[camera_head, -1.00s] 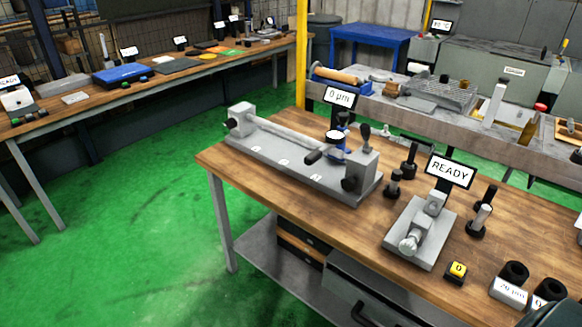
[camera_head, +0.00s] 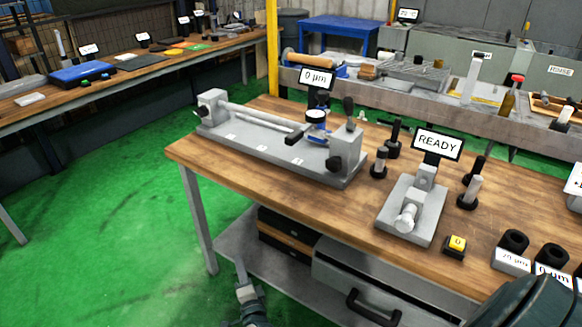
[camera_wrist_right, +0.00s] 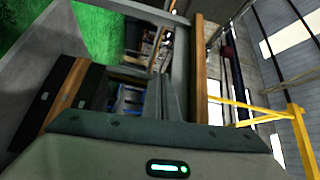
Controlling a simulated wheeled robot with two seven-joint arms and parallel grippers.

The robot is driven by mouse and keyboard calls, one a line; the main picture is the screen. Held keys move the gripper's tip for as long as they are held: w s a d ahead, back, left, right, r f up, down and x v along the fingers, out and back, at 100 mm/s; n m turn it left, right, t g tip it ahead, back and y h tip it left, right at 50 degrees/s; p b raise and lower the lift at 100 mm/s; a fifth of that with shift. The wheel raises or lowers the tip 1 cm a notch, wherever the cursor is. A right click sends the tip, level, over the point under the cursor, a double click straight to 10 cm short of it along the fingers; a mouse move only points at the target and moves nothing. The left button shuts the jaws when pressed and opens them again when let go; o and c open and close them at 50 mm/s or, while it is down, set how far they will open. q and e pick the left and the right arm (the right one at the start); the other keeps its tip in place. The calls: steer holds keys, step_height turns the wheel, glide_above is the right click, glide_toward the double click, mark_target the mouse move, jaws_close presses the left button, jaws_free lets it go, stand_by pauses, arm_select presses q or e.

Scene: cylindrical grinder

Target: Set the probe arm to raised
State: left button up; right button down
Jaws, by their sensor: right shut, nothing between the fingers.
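The fixture (camera_head: 240,142) on the wooden bench holds a long bar between two end blocks. A dial gauge (camera_head: 316,116) with a blue part stands at its right half, under a "0 µm" display. A black handle (camera_head: 295,136) sits beside the gauge, low and roughly level; which piece is the probe arm I cannot tell for sure. My right gripper (camera_head: 241,268) is low in front of the bench, near the lower shelf, shut and empty, well apart from the fixture. My left gripper is not in view.
A grey device (camera_head: 412,208) under a "READY" display (camera_head: 438,144) stands right of the fixture, among several black-handled pieces. A yellow-topped button (camera_head: 455,244) and black rings (camera_head: 514,241) are near the front. A drawer (camera_head: 350,285) hangs below. Green floor is clear at left.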

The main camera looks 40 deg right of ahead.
arm_select(q)
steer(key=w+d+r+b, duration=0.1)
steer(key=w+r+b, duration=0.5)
steer(key=b, duration=0.1)
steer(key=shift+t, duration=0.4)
arm_select(e)
steer(key=d+r+m+g+h, duration=0.5)
steer(key=d+r+m+h, duration=0.2)
steer(key=r+m, duration=0.5)
steer(key=d+r+m+g+h, duration=0.5)
steer(key=r+m, duration=0.7)
steer(key=m, duration=0.6)
steer(key=shift+w+d+r+h, duration=0.3)
steer(key=shift+d+h, duration=0.65)
steer(key=shift+h, duration=0.25)
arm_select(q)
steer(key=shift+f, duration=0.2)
